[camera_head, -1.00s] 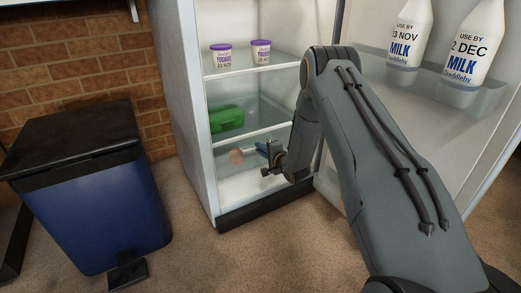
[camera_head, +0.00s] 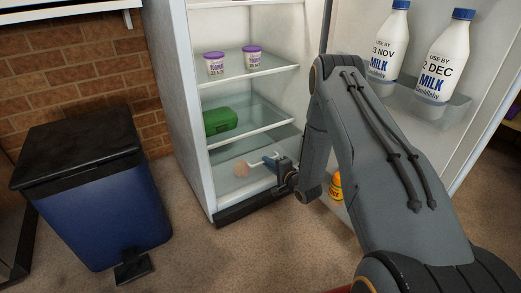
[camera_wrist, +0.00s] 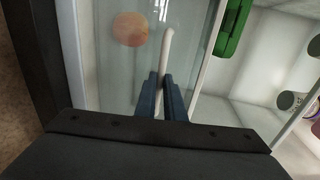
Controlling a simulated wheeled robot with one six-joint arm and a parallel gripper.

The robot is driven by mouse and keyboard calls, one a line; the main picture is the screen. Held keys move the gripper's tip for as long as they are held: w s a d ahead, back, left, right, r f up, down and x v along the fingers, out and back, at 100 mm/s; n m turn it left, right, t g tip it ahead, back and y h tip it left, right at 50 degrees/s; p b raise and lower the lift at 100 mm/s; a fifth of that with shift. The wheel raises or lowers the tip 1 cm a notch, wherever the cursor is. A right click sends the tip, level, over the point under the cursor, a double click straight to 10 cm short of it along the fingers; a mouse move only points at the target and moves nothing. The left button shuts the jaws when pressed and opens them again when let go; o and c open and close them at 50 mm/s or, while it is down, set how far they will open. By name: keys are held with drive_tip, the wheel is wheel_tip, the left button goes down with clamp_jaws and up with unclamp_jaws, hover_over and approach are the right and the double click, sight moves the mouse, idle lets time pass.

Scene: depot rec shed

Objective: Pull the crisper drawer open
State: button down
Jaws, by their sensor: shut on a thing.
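The crisper drawer (camera_head: 232,186) is the clear bin at the bottom of the open fridge. A round pinkish-orange item (camera_head: 241,168) shows inside or through it, and it also shows in the wrist view (camera_wrist: 130,29). The drawer's pale bar handle (camera_head: 262,158) runs up between my fingers in the wrist view (camera_wrist: 167,50). My gripper (camera_head: 279,165) is shut on this handle, with its blue fingers (camera_wrist: 161,92) on either side. My arm hides the right part of the drawer. I cannot tell how far out the drawer is.
The fridge door (camera_head: 440,130) stands open at right, holding milk bottles (camera_head: 388,45) and an orange bottle (camera_head: 336,186). Yoghurt pots (camera_head: 215,64) and a green box (camera_head: 220,120) sit on shelves above. A blue bin (camera_head: 100,205) stands left. Floor in front is free.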

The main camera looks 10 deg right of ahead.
drive_tip(key=f+p+v, duration=0.1)
drive_tip(key=p+v, duration=0.2)
drive_tip(key=v, duration=0.4)
drive_tip(key=shift+s+f, duration=0.25)
drive_tip(key=shift+s, duration=0.3)
drive_tip(key=shift+d, duration=0.15)
drive_tip(key=c, duration=1.8)
unclamp_jaws()
drive_tip(key=shift+c, duration=0.2)
drive_tip(key=shift+s, duration=0.1)
drive_tip(key=p+v, duration=0.3)
drive_tip(key=v, duration=0.4)
drive_tip(key=shift+s, duration=0.25)
drive_tip(key=shift+d, duration=0.15)
